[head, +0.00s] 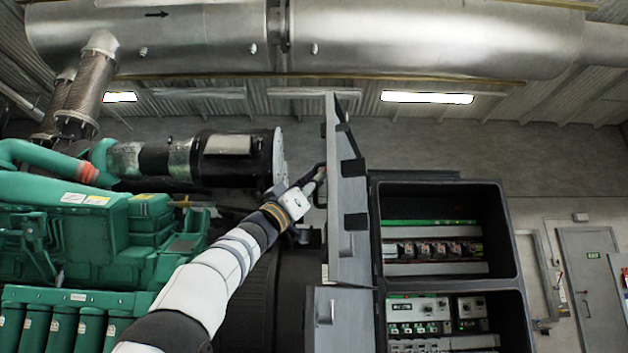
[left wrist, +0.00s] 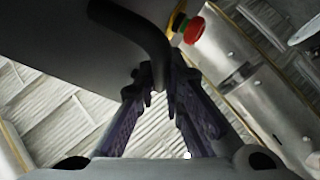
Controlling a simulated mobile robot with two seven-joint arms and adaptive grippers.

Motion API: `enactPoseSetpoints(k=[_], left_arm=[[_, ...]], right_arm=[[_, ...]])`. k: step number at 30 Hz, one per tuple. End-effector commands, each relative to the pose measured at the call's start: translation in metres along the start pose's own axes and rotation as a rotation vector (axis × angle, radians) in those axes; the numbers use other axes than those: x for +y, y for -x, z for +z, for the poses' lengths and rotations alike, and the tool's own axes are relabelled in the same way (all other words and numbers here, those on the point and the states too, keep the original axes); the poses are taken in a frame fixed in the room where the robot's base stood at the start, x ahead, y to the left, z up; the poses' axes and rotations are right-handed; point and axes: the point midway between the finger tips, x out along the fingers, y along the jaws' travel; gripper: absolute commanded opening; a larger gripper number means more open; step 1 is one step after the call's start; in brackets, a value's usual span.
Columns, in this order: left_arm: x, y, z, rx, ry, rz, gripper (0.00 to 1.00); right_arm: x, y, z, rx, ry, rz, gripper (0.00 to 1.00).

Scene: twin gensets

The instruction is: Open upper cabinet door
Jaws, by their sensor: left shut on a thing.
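The upper cabinet door (head: 347,215) is a grey panel, swung out to the left of the cabinet (head: 376,250) and seen nearly edge-on. The upper compartment (head: 440,202) stands open, with a row of breakers inside. My left gripper (head: 316,182) is at the door's outer face, on its dark handle (head: 321,168). In the left wrist view the left gripper (left wrist: 160,85) is shut on the curved black handle (left wrist: 150,35), which runs between the fingers. The door's grey face (left wrist: 60,35) lies behind it there. My right gripper is not in view.
A lower door (head: 345,320) also stands out from the cabinet, below the upper one. The green genset engine (head: 90,235) fills the left. A red push button (left wrist: 193,30) shows near the handle. Large silver ducts (head: 420,40) run overhead. A grey room door (head: 595,285) is far right.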

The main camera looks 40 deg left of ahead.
Motion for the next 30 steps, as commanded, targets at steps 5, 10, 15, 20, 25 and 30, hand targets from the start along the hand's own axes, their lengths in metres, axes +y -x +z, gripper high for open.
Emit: enactPoseSetpoints(k=[5,10,15,20,25,30], left_arm=[[0.001,-0.001,-0.004,0.005,-0.001,-0.001,0.29],[0.001,-0.001,-0.002,0.003,0.0,0.0,0.3],[0.001,0.0,-0.001,0.001,0.001,0.0,0.3],[-0.003,0.004,-0.003,0.002,0.004,-0.004,0.3],[-0.001,0.018,-0.013,0.007,0.004,-0.003,0.3],[0.004,0.036,-0.024,-0.007,-0.002,0.005,0.3]], right_arm=[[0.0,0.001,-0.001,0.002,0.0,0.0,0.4],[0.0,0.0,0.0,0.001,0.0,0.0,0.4],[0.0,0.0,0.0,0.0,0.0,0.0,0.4],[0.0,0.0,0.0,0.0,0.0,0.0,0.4],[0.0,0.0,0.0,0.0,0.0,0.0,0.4],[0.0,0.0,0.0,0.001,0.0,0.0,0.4]])
